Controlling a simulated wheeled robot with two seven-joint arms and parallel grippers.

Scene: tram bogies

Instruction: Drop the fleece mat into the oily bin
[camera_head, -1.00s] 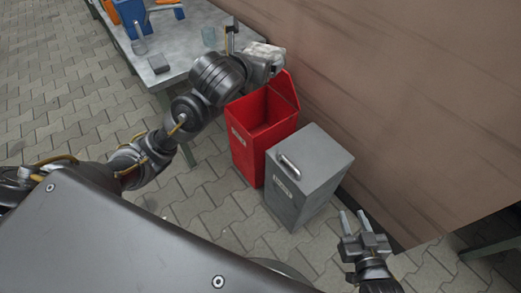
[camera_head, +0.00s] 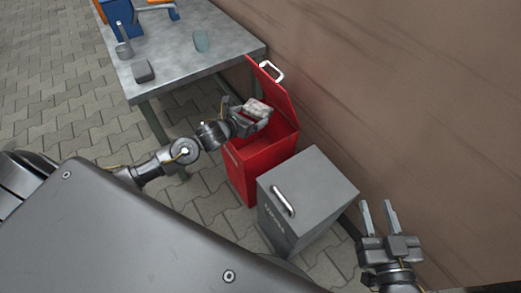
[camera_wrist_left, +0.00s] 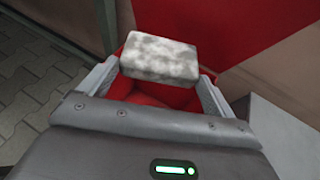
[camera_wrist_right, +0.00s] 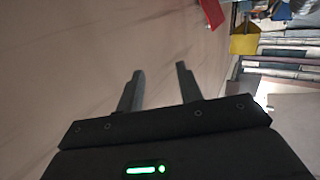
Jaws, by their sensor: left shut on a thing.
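The fleece mat is a small, mottled grey-white pad (camera_head: 257,109), held in my left gripper (camera_head: 250,117) over the mouth of the red bin (camera_head: 262,158). In the left wrist view the mat (camera_wrist_left: 160,56) sits between the fingertips, with the red interior below it. The red bin, which I take for the oily bin, has its lid (camera_head: 272,92) raised against the wall. My right gripper (camera_head: 380,220) is open and empty, right of the grey bin; its apart fingers also show in the right wrist view (camera_wrist_right: 158,88).
A grey bin (camera_head: 310,195) with a closed lid and a handle stands right of the red bin. A metal table (camera_head: 185,55) with a dark block (camera_head: 143,71) and other items is at the back left. A brown wall (camera_head: 410,90) runs behind the bins.

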